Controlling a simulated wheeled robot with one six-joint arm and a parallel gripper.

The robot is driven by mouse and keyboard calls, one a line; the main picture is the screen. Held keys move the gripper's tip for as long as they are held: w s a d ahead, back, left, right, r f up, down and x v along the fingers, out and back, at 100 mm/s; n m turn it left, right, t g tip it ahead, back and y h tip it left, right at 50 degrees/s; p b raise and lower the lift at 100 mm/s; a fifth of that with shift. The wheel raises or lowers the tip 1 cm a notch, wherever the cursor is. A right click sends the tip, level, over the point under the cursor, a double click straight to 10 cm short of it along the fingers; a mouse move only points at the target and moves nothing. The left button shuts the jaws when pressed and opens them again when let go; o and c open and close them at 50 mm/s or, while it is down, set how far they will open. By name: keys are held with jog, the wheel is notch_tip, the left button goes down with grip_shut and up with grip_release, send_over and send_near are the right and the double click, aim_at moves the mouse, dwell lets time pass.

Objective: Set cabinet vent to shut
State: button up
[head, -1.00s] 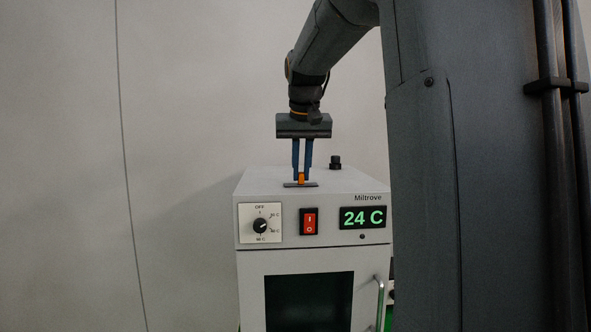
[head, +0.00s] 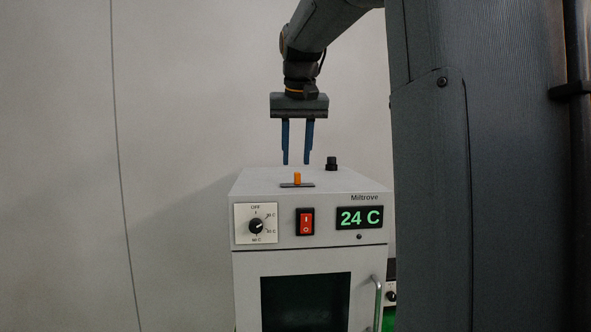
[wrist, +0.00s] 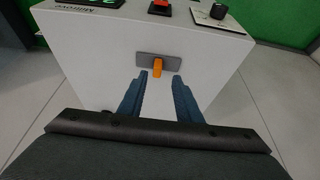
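The white cabinet (head: 310,258) stands against a pale wall in the head view. On its top is the vent, an orange tab (head: 297,178) on a grey slotted plate (head: 284,186). In the wrist view the orange tab (wrist: 157,67) sits near the middle of the grey plate (wrist: 143,60). Its setting cannot be read, as no labels are legible there. My gripper (head: 297,163) is open and empty above the tab, its two blue fingers apart. In the wrist view the fingers (wrist: 156,80) point toward the tab with a clear gap between them.
The cabinet front carries a black dial (head: 256,226), a red rocker switch (head: 306,222) and a display (head: 360,217) reading 24 C. A black knob (head: 331,163) stands on top behind the vent. A door handle (head: 377,303) sticks out at front right. The space to the left is clear.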

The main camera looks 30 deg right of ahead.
jog(key=shift+v, duration=1.55)
